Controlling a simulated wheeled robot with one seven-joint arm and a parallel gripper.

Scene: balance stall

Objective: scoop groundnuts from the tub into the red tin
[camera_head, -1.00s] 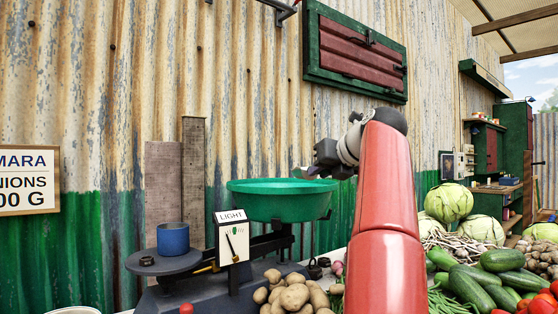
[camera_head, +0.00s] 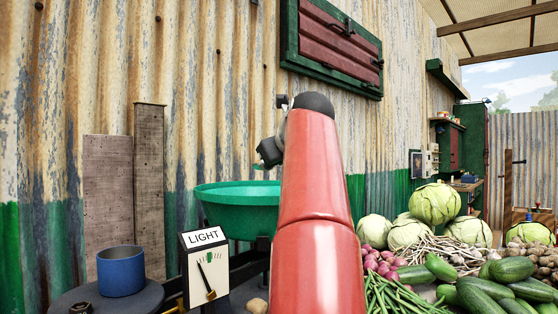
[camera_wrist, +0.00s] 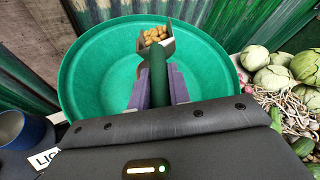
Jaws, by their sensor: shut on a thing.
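My gripper (camera_wrist: 158,88) is shut on the dark green handle of a scoop (camera_wrist: 169,45). Groundnuts (camera_wrist: 152,36) lie in the grey scoop head. In the wrist view the scoop is over the green pan (camera_wrist: 85,85) of a scale, and the visible part of the pan looks empty. In the head view my gripper (camera_head: 269,152) is above the green pan (camera_head: 235,208), partly hidden behind my red arm. I see neither a red tin nor a tub of groundnuts in these views.
A blue cup (camera_head: 121,272) stands on the scale's dark plate at the left. The scale's dial (camera_head: 207,270) is labelled LIGHT. Onions, cabbages (camera_head: 433,207), garlic, beans and cucumbers (camera_head: 480,297) crowd the right. The corrugated wall (camera_head: 225,100) stands behind the pan.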

